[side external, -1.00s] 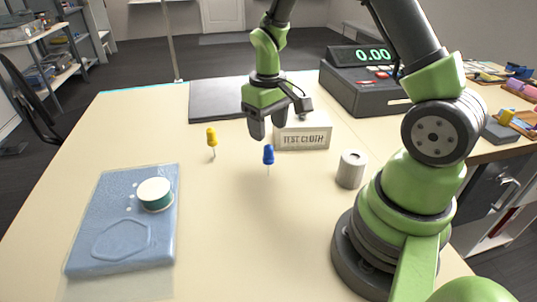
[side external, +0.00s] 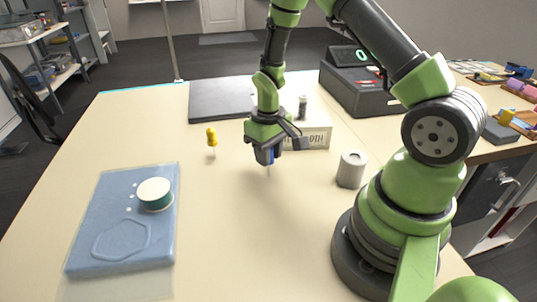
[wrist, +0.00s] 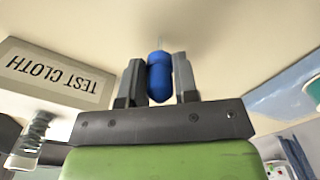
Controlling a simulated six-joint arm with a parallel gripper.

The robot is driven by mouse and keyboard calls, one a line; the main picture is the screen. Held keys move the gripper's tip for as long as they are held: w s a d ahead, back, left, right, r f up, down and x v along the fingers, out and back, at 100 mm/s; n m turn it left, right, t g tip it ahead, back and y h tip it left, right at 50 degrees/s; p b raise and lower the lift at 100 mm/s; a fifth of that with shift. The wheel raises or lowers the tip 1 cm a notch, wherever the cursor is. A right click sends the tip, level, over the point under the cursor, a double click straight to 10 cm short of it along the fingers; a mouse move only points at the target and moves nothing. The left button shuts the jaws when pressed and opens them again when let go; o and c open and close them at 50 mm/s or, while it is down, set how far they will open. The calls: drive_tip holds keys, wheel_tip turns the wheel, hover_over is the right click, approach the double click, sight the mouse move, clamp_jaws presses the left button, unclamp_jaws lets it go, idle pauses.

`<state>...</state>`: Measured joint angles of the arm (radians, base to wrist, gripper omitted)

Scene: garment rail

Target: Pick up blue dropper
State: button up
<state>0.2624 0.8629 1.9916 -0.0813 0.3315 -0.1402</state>
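The blue dropper (wrist: 159,77) stands between the two fingers of my gripper (wrist: 159,82) in the wrist view. Its rounded blue bulb is close to both fingers, and its pale thin stem points away from the palm. In the side external view my gripper (side external: 267,158) points down over the dropper, and only a sliver of blue (side external: 272,157) and the thin stem below show. The fingers hide the rest. I cannot tell whether the fingers press on the bulb or leave a slight gap. The stem's lower end is at or just above the table.
A yellow dropper (side external: 212,137) stands to the left. A white TEST CLOTH box (side external: 318,136) is close behind my gripper, and a grey cylinder (side external: 351,169) is to the right. A blue slab (side external: 105,235) bears a white-topped green disc (side external: 154,194). The front middle is clear.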

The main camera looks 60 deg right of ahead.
drive_tip(key=c, duration=0.3)
drive_tip(key=shift+c, duration=0.2)
drive_tip(key=shift+r, duration=0.15)
